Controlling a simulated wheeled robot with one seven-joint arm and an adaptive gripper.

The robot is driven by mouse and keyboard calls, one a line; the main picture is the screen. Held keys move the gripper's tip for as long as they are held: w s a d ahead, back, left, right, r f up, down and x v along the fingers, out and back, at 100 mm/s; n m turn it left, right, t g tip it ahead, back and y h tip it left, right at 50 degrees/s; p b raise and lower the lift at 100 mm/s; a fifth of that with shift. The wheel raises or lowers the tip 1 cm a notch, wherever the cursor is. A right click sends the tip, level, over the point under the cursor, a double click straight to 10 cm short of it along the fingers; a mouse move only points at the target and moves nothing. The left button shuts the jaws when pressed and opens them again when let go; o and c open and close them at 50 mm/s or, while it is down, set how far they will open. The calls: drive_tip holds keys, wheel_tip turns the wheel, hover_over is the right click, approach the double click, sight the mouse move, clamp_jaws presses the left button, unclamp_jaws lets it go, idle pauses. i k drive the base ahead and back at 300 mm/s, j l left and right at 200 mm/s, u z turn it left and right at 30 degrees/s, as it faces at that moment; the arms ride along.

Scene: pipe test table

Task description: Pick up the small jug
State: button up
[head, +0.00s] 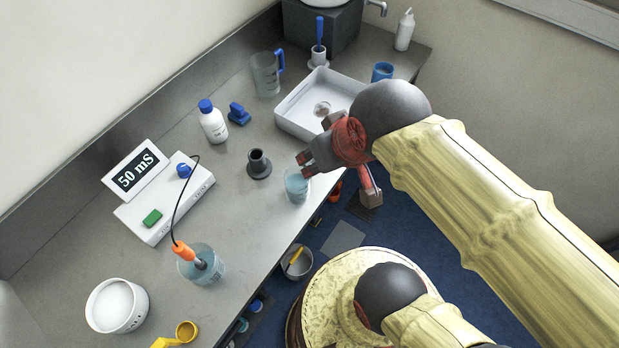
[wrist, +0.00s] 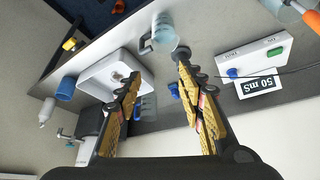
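The small jug (head: 297,186), clear with pale blue liquid, stands upright near the table's front edge. In the wrist view the small jug (wrist: 162,32) shows its handle beyond my fingertips. My gripper (head: 337,178) is open and empty, above the table's front edge beside the small jug in the head view. The wrist view shows the two fingers of my gripper (wrist: 160,66) spread wide with nothing between them. One finger overlaps the jug's upper edge in the head view; I cannot tell whether they touch.
A black stand (head: 259,164) is close to the small jug. A white tray (head: 319,102), a larger blue-handled jug (head: 267,73) and a white bottle (head: 213,124) stand behind. The meter (head: 163,198) and a beaker with an orange probe (head: 203,264) are to the left.

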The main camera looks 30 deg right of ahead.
sight(297, 188)
drive_tip(key=j+z, duration=0.25)
drive_tip(key=z, duration=0.2)
drive_tip(key=k+j+z, duration=0.1)
drive_tip(key=j+z, duration=0.15)
drive_tip(key=z, duration=0.2)
drive_tip(key=k+j+z, duration=0.15)
drive_tip(key=z, duration=0.35)
drive_tip(key=j, duration=0.1)
